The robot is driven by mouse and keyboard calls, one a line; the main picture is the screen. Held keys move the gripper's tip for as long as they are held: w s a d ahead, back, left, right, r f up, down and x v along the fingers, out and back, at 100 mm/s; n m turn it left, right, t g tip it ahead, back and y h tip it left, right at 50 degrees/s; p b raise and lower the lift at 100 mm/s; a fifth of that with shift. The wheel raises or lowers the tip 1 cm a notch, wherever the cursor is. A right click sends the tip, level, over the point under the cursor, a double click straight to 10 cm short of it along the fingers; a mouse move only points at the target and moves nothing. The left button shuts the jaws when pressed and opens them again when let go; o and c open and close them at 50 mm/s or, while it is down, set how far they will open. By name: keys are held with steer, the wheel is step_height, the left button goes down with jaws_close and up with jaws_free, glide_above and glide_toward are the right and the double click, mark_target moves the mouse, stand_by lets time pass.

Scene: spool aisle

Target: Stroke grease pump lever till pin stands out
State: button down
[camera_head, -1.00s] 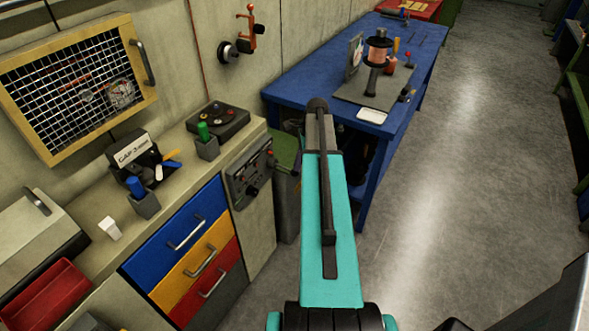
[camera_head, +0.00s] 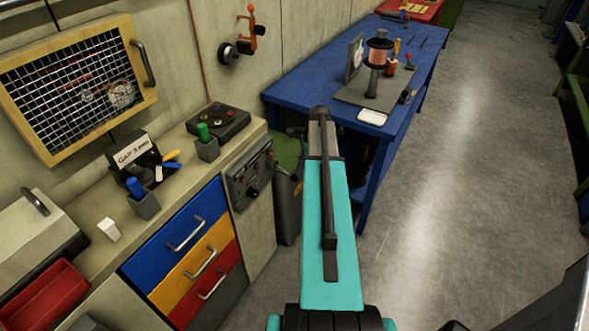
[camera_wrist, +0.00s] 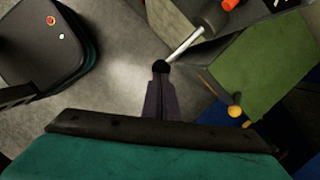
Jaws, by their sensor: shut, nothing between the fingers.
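In the wrist view a pale metal lever (camera_wrist: 184,45) with a black ball end (camera_wrist: 160,67) runs from a dark cylinder (camera_wrist: 210,20), which looks like the grease pump. My gripper (camera_wrist: 160,84) is shut and empty, its dark fingertips right at the ball; I cannot tell whether they touch it. I cannot make out the pin. In the head view my arm's far end hides most of the space between the counter and the blue table, and I cannot make out the gripper there.
The drawer counter (camera_head: 97,248) stands at left, with a control panel (camera_head: 250,178) on its end. The blue table (camera_head: 412,65) with a wire spool (camera_head: 378,54) stands beyond my arm. The aisle floor at right is clear.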

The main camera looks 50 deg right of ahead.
steer(key=shift+s+d+r+p, duration=0.35)
steer(key=shift+s+d, duration=0.35)
steer(key=shift+d, duration=0.15)
steer(key=shift+r, duration=0.1)
steer(key=b+v, duration=0.3)
steer(key=v, duration=1)
steer(key=shift+r, duration=0.3)
steer(key=shift+s, duration=0.1)
stand_by(0.5)
